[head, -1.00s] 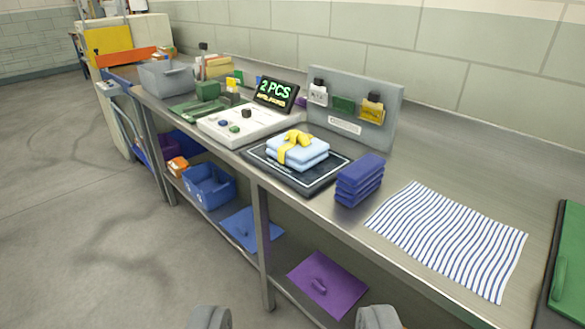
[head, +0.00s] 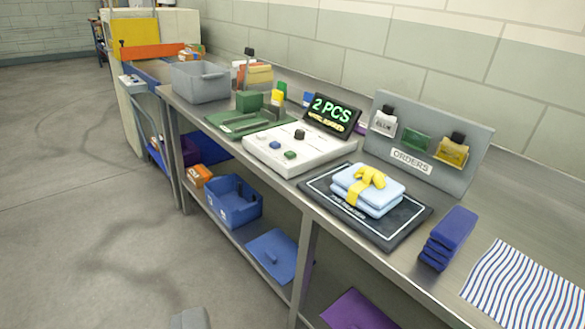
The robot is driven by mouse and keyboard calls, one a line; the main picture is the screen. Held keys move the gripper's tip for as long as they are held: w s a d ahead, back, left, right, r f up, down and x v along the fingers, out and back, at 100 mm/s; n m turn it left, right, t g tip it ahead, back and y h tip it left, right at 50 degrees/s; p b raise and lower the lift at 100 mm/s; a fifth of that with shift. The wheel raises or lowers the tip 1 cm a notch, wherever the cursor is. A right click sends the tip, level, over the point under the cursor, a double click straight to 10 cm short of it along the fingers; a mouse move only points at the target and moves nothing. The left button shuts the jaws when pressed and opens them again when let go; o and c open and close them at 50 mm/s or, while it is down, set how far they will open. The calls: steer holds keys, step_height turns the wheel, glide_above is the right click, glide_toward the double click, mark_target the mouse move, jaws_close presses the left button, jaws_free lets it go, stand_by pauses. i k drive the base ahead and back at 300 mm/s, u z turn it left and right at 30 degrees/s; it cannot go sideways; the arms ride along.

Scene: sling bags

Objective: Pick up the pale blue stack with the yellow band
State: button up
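The pale blue stack (head: 369,189) is folded and tied with a yellow band (head: 362,180) that has a knot on top. It lies flat on a dark mat (head: 392,238) with a white border, on the steel bench, right of the picture's middle. One grey finger of my gripper (head: 190,318) shows at the bottom edge, well short of the bench and apart from the stack. The other finger is out of the picture, so the gap between them is hidden.
A dark blue folded stack (head: 449,238) stands right of the mat, and a striped cloth (head: 525,287) lies beyond it. A white control box (head: 296,152) is on the left. An orders board (head: 428,145) stands behind. Floor in front of the bench is clear.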

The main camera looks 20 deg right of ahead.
mark_target(367, 188)
steer(key=u, duration=0.3)
steer(key=i, duration=1.3)
steer(key=z, duration=0.5)
steer(key=i, duration=0.45)
steer(key=z, duration=0.45)
